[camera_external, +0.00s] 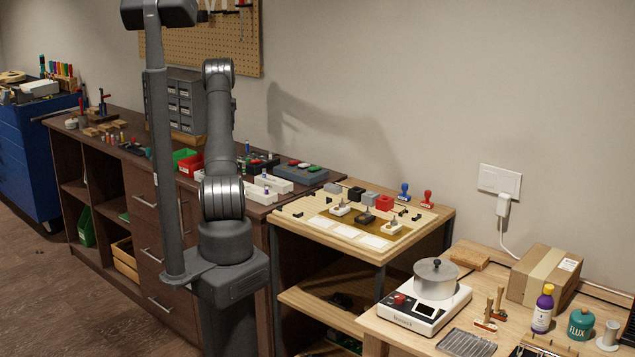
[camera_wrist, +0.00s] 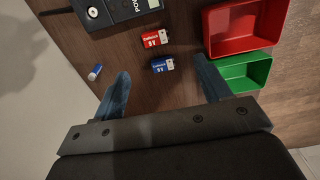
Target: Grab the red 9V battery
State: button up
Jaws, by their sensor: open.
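In the wrist view the red 9V battery (camera_wrist: 155,38) lies on the dark brown bench top, with white lettering on its side. A blue 9V battery (camera_wrist: 163,65) lies just below it in the picture, closer to my gripper. My gripper (camera_wrist: 163,82) is open and empty, its two blue-grey fingers spread wide. The blue battery shows in the gap near the fingertips, and the red one lies just beyond them. In the external view my arm reaches over the dark bench, and its column hides part of it. I cannot make out the gripper or the red battery there.
In the wrist view a red bin (camera_wrist: 243,27) and a green bin (camera_wrist: 245,72) stand right of the batteries. A black device (camera_wrist: 122,12) lies up and left of the red battery. A small blue cylinder (camera_wrist: 95,72) lies near the left finger.

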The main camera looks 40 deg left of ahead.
notch_tip(320, 180, down, 7)
jog(key=shift+r, duration=0.15)
jog(key=shift+w+f, duration=0.2)
jog(key=shift+f, duration=1.15)
jog(key=shift+w+f, duration=0.2)
jog(key=shift+f, duration=1.1)
jog(key=c, duration=1.1)
